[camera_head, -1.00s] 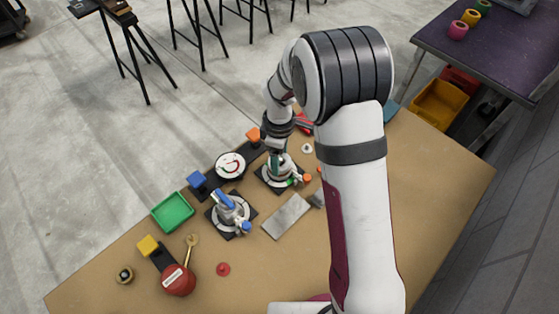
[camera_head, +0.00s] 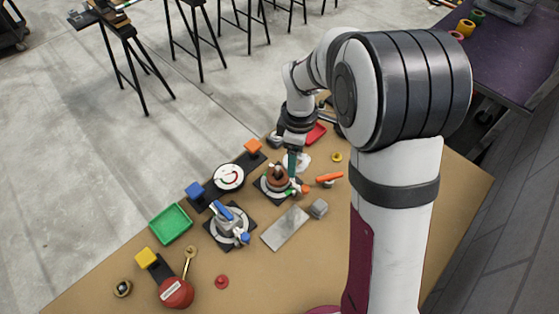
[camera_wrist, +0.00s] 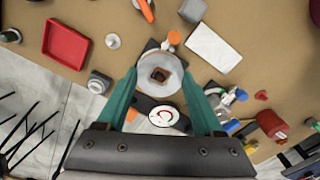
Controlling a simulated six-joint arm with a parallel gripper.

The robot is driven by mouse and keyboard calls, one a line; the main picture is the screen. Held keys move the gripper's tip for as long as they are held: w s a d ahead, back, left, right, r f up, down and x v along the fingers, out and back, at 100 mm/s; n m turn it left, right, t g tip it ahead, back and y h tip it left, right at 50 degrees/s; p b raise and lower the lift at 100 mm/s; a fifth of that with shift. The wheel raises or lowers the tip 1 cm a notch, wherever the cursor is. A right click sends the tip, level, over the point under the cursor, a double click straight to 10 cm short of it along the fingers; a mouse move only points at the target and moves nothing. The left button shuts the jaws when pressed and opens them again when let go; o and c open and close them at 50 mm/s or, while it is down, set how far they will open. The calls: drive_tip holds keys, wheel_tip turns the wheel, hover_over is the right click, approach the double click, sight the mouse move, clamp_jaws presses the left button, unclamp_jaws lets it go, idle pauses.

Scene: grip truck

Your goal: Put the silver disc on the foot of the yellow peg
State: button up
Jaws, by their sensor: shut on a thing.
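The silver disc (camera_wrist: 175,64) is a flat ring between my teal fingertips in the wrist view; a brown square shows at its hole. My gripper (camera_wrist: 160,78) is shut on it. In the head view my gripper (camera_head: 294,168) is above the brown round part (camera_head: 277,178) on a black pad, with the pale disc (camera_head: 304,162) beside the finger. The yellow peg (camera_head: 147,256) stands at the lower left; its black foot (camera_head: 161,269) runs toward a red round can (camera_head: 177,293), which hides its far end.
A blue peg (camera_head: 194,189), an orange peg (camera_head: 252,146), a white plate with a red mark (camera_head: 229,177) and a grey-blue clamp (camera_head: 230,224) lie between. A green tray (camera_head: 170,223), a brass wrench (camera_head: 190,258) and a red knob (camera_head: 222,282) are near the yellow peg.

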drive_tip(key=s+d+r, duration=0.2)
drive_tip(key=d+r, duration=0.2)
drive_tip(key=d, duration=0.2)
drive_tip(key=m, duration=0.1)
hover_over(338, 153)
wheel_tip(338, 153, down, 7)
drive_tip(key=shift+s+r, duration=0.1)
wheel_tip(338, 153, down, 4)
drive_tip(key=shift+r, duration=0.1)
drive_tip(key=shift+f, duration=0.7)
drive_tip(key=shift+f, duration=0.2)
drive_tip(key=shift+f, duration=0.35)
drive_tip(key=shift+f, duration=0.2)
drive_tip(key=shift+f, duration=0.3)
